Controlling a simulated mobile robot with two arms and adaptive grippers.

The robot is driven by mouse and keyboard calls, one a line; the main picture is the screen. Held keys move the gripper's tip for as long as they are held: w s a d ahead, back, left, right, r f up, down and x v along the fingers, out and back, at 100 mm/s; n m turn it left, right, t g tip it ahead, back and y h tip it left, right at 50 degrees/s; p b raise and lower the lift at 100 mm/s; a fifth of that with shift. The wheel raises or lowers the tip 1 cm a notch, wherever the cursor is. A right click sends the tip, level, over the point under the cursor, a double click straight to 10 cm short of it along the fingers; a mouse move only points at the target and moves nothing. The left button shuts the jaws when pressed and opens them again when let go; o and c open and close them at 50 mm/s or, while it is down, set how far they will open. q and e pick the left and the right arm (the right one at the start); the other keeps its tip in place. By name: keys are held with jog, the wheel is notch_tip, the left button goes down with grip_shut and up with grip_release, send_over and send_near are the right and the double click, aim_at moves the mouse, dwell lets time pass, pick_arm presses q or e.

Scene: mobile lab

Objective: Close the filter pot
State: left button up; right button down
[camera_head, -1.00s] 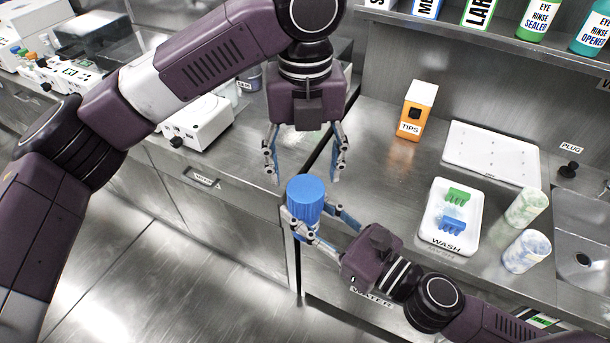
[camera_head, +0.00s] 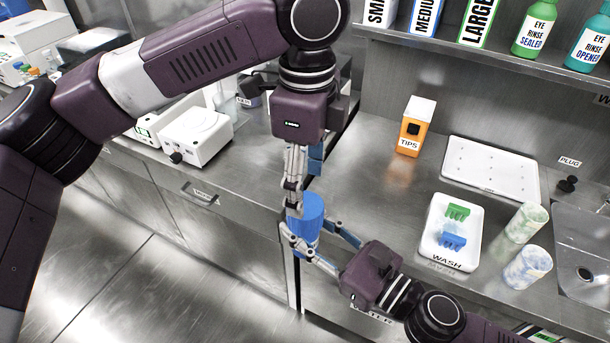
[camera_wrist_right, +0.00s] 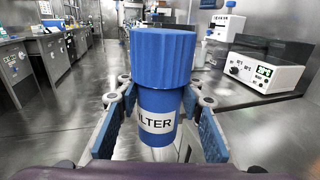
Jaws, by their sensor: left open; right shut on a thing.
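The filter pot (camera_wrist_right: 157,122) is a blue cylinder with a white label, upright between the fingers of my right gripper (camera_wrist_right: 160,100). A wider ribbed blue cap (camera_wrist_right: 162,58) sits on top of it; whether it is fully tightened cannot be told. In the head view the cap (camera_head: 309,210) hides most of the pot body. My right gripper (camera_head: 312,238) is shut on the pot, coming in from the lower right. My left gripper (camera_head: 304,187) is open and points down over the cap, with one finger partly in front of it; contact cannot be told.
The pot is held by the front edge of the steel counter (camera_head: 375,205). A wash tray (camera_head: 432,250), an orange tips box (camera_head: 410,140), a white tray (camera_head: 480,165), two patterned cylinders (camera_head: 527,265) and a sink (camera_head: 590,230) lie to the right. White devices (camera_head: 200,130) stand left.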

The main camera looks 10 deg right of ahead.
aim_at(305, 204)
pick_arm(q)
jog(key=n, duration=0.5)
jog(key=shift+s+r+n, duration=0.1)
jog(key=shift+r+n, duration=0.25)
jog(key=shift+n, duration=0.05)
jog(key=n, duration=0.6)
jog(key=shift+s+a+r, duration=0.1)
jog(key=shift+s+r, duration=0.1)
jog(key=shift+r, duration=0.1)
jog(key=shift+f, duration=4)
jog(key=c, duration=1.2)
jog(key=o, duration=1.3)
jog(key=shift+o, duration=0.2)
